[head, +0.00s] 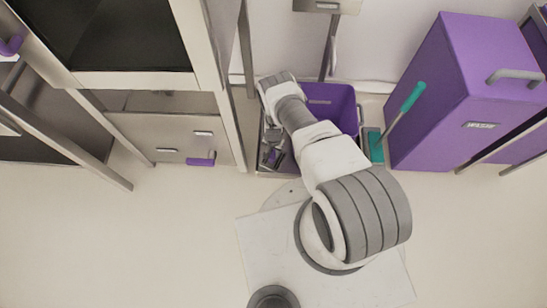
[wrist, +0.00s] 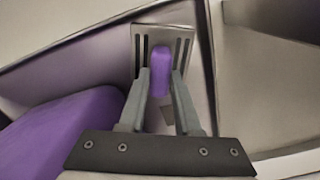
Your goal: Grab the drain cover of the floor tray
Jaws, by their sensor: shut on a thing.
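The drain cover (wrist: 183,48) is a small grey slotted plate with a purple grip standing up from it, in the upper middle of the wrist view. My gripper (wrist: 160,75) is shut on the purple grip, one finger on each side. The plate appears to sit in the floor tray (wrist: 203,60), though I cannot tell whether it is lifted. In the head view my gripper (head: 270,156) is low at the left part of the tray, and the cover is hidden there.
A purple bin (head: 338,97) stands in the tray, close to my gripper; its side (wrist: 70,130) fills the wrist view's lower left. A teal-handled tool (head: 406,101) and a large purple container (head: 440,90) are to the right. A metal cabinet (head: 175,135) stands left.

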